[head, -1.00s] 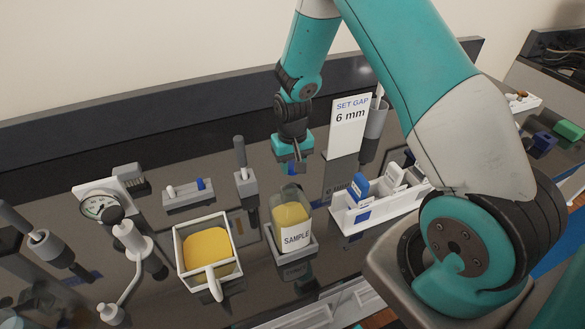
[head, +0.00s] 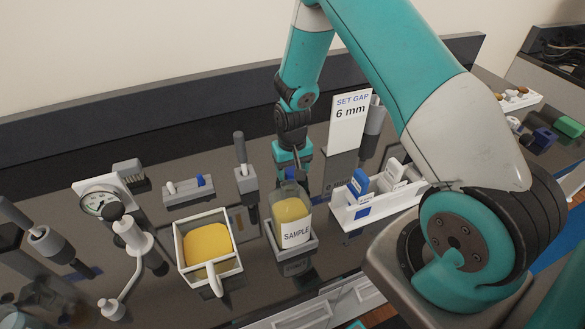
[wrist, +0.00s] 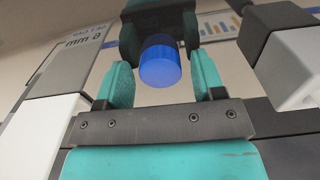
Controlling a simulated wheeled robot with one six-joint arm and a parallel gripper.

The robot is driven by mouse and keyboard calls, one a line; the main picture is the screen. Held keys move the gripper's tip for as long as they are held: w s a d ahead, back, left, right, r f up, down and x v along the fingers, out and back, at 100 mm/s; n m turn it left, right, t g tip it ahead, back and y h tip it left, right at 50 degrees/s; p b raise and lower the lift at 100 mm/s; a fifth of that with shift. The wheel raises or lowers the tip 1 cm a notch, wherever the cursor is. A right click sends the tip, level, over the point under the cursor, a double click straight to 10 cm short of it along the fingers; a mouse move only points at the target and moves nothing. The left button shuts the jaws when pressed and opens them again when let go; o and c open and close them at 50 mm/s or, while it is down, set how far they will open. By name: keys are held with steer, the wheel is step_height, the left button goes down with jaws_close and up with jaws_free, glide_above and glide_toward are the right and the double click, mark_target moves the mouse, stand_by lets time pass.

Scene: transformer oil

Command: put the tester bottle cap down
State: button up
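The blue tester bottle cap (wrist: 160,66) is between the two teal fingers of my gripper (wrist: 161,72) in the wrist view. The cap appears to be at the glossy dark bench top. In the head view my gripper (head: 292,172) is low, just behind the sample bottle (head: 291,215), a clear square bottle of yellow oil. The cap is mostly hidden there. The bottle stands upright in a grey tray (head: 291,254).
A white tray with yellow oil (head: 231,265) is left of the bottle. A white rack with blue items (head: 376,207) is to the right. The "SET GAP 6 mm" sign (head: 349,121) stands behind right. A grey lever block (head: 246,180) is left of my gripper.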

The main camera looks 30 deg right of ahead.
mark_target(292, 170)
steer(key=shift+r+p, duration=0.5)
steer(key=shift+r, duration=0.1)
steer(key=shift+w+r+b, duration=0.1)
steer(key=shift+r+b, duration=0.2)
steer(key=shift+b, duration=0.15)
step_height(292, 170, up, 10)
steer(key=b, duration=0.3)
steer(key=s+a+r+n+y, duration=0.2)
steer(key=s+a+r+n, duration=0.3)
steer(key=s+a+r, duration=0.6)
steer(key=s+a+r+n+y, duration=0.1)
steer(key=s+a+r+n, duration=0.1)
steer(key=s, duration=0.4)
steer(key=s+a+r+n+y, duration=0.1)
steer(key=s+a+r+n, duration=0.1)
steer(key=s+a+r, duration=0.2)
steer(key=s, duration=0.3)
steer(key=shift+n, duration=0.3)
steer(key=shift+a+r, duration=0.1)
